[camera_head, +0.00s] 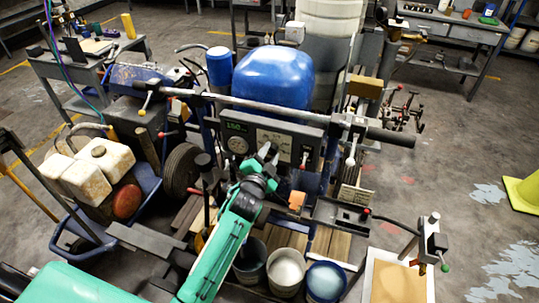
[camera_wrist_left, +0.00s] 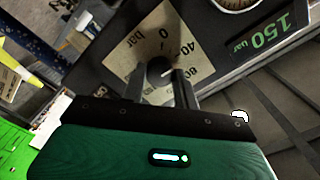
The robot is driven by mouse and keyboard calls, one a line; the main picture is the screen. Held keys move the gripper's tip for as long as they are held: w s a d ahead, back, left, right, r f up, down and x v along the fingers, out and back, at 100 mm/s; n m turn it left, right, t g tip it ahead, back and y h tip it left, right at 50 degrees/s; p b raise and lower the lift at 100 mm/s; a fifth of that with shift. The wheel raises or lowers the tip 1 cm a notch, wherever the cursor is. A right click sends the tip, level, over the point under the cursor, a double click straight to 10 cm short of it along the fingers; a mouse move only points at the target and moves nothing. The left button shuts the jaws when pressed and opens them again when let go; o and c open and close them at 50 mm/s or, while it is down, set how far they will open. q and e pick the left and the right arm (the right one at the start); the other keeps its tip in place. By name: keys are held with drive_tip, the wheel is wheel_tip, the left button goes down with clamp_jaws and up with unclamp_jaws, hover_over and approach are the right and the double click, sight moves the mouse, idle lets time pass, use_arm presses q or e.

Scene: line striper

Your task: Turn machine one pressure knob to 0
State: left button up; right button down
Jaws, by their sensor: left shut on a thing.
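The pressure knob (camera_wrist_left: 158,68) is a dark round knob on a beige dial plate (camera_wrist_left: 128,47) marked bar, 0, 40 and 80 in the left wrist view. My left gripper (camera_wrist_left: 158,84) is shut on it, one finger on each side. In the head view my left gripper (camera_head: 268,156) reaches the machine's grey control panel (camera_head: 304,130) and hides the knob. The green display (camera_wrist_left: 261,33) reads 150 bar; it also shows in the head view (camera_head: 235,127). A round gauge (camera_head: 237,146) sits below it. The knob's exact setting is hard to read. My right gripper is out of view.
A long handlebar (camera_head: 285,108) crosses above the panel, with a blue tank (camera_head: 273,77) behind. Several buckets, one white (camera_head: 286,268), stand below near my arm. A lever stand (camera_head: 432,240) is at the right. Open floor lies farther right.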

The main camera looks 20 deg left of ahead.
use_arm(q)
drive_tip(key=n, duration=0.5)
drive_tip(key=shift+n+p, duration=0.3)
drive_tip(key=shift+p, duration=0.05)
drive_tip(key=n, duration=0.3)
drive_tip(key=shift+n+p, duration=0.35)
drive_tip(key=shift+n, duration=0.35)
drive_tip(key=o, duration=1)
drive_tip(key=shift+s, duration=0.15)
